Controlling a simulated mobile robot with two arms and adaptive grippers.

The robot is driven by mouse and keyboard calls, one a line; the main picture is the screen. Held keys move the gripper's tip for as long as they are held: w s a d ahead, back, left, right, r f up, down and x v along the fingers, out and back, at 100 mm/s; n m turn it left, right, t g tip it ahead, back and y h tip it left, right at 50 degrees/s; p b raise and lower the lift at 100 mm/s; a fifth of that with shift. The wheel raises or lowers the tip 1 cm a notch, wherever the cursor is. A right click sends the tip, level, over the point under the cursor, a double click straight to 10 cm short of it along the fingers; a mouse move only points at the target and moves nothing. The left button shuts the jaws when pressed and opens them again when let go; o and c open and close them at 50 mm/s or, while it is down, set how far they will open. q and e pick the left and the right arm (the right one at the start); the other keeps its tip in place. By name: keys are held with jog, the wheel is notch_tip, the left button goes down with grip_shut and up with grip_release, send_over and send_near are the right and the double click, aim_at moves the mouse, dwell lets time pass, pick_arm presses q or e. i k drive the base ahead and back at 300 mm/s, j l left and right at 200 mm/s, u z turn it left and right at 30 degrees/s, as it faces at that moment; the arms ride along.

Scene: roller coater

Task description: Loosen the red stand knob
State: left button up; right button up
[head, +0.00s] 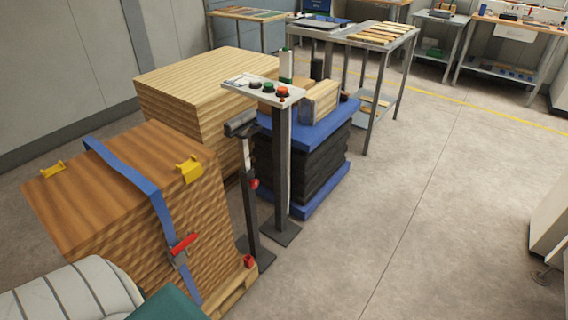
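The small red stand knob (254,183) sits on the side of a dark upright roller stand (249,205), partway up its post. The stand has a dark horizontal head (241,125) at its top and a flat foot on the floor. Whether the knob is tight or loose cannot be told at this size. Neither of my grippers is in view.
A strapped wooden stack (105,185) with a red-handled ratchet stands left of the stand. Right behind it stands a button panel (264,90) on a post, then a blue-topped dark stack (325,128). The floor (430,210) to the right is clear.

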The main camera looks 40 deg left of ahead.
aim_at(254, 183)
jog(key=i+l+u, duration=0.15)
jog(key=i+u, duration=0.35)
jog(key=i+l+u, duration=0.5)
jog(key=i, duration=0.15)
jog(key=i+l+u, duration=0.5)
jog(key=j, duration=0.05)
